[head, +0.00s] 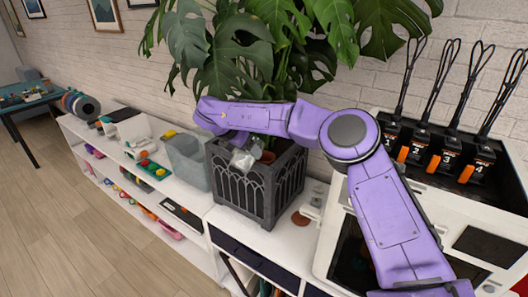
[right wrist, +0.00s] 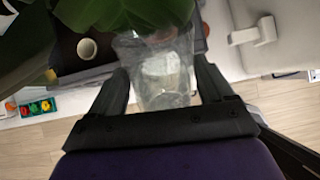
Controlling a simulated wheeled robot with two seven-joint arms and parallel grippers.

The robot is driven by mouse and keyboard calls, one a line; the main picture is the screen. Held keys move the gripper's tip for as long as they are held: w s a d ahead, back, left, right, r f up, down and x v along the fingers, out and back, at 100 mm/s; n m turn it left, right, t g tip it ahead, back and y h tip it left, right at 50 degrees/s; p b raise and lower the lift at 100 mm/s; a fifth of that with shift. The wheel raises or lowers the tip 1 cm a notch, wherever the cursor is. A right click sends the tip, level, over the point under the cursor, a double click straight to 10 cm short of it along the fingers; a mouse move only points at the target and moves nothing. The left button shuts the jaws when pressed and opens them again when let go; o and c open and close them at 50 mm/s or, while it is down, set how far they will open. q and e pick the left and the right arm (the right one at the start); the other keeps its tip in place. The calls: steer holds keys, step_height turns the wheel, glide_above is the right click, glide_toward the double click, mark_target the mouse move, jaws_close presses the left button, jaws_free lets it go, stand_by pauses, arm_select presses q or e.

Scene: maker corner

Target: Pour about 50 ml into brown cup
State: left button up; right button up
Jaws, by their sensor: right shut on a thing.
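My right gripper (head: 236,138) reaches in from the right over the dark planter. It is shut on a clear, see-through container (head: 243,158). The same container (right wrist: 163,85) shows between both fingers of my right gripper (right wrist: 162,78) in the right wrist view. How full it is, I cannot tell. My left gripper is not in view.
The planter (head: 256,192) holds a large leafy plant (head: 245,45) that hangs over my arm. A grey translucent bin (head: 187,161) stands left of it. A white machine (head: 455,215) with numbered black holders stands at the right. A brown disc (head: 299,218) lies on the white top.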

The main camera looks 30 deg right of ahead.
steer(key=shift+d, duration=0.1)
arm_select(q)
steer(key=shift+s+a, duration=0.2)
arm_select(e)
steer(key=shift+d+f+g+y, duration=0.15)
steer(key=shift+d+g+y, duration=0.15)
steer(key=shift+y, duration=0.5)
steer(key=shift+d, duration=0.2)
